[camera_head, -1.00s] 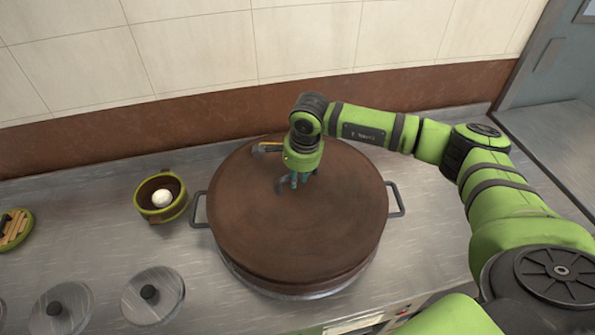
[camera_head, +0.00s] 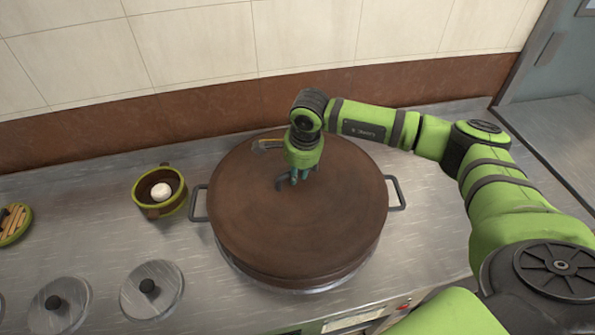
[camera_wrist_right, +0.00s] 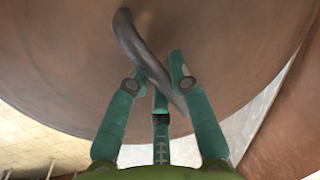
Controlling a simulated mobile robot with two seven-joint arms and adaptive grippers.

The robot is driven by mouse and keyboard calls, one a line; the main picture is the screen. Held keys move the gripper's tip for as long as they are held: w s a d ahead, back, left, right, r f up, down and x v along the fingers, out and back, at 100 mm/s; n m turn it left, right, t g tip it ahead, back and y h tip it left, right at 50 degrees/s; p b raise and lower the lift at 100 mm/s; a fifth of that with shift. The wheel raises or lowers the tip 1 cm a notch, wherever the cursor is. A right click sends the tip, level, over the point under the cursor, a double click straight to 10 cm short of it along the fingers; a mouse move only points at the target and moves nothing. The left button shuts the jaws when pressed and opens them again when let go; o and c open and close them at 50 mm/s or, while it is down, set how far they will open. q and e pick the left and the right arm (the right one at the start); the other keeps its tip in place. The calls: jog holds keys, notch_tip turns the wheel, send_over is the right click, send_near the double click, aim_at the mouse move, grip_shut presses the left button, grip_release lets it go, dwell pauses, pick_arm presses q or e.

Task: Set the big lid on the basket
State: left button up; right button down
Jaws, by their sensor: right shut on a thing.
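The big lid (camera_head: 300,235) is a wide, round, brown disc over a large round vessel with two metal side handles (camera_head: 396,193). My right gripper (camera_head: 293,178) points down at the lid's middle. In the right wrist view its teal fingers (camera_wrist_right: 158,75) are shut on the lid's dark curved handle (camera_wrist_right: 136,42). A brown side band shows below the lid's front edge, with a metal rim (camera_head: 318,289) under it. I cannot tell basket from lid there, nor whether a gap lies between them. My left gripper is out of view.
A green-rimmed pot (camera_head: 160,208) with a white ball (camera_head: 161,190) inside stands left of the vessel. Metal lids with black knobs (camera_head: 152,290) lie at the front left. A slatted wooden disc (camera_head: 14,224) is at the left edge. A tiled wall (camera_head: 200,50) rises behind.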

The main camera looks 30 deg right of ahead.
aim_at(303, 187)
jog(key=shift+r, duration=0.1)
dwell(0.9)
jog(key=shift+f+b, duration=0.6)
jog(key=shift+b, duration=0.2)
jog(key=c, duration=1.4)
grip_release()
jog(key=shift+s, duration=0.1)
jog(key=shift+r+p, duration=0.6)
jog(key=shift+r, duration=0.15)
notch_tip(303, 187, up, 9)
jog(key=s+p, duration=0.2)
jog(key=p, duration=0.3)
jog(key=shift+r, duration=0.15)
jog(key=shift+s+d, duration=0.1)
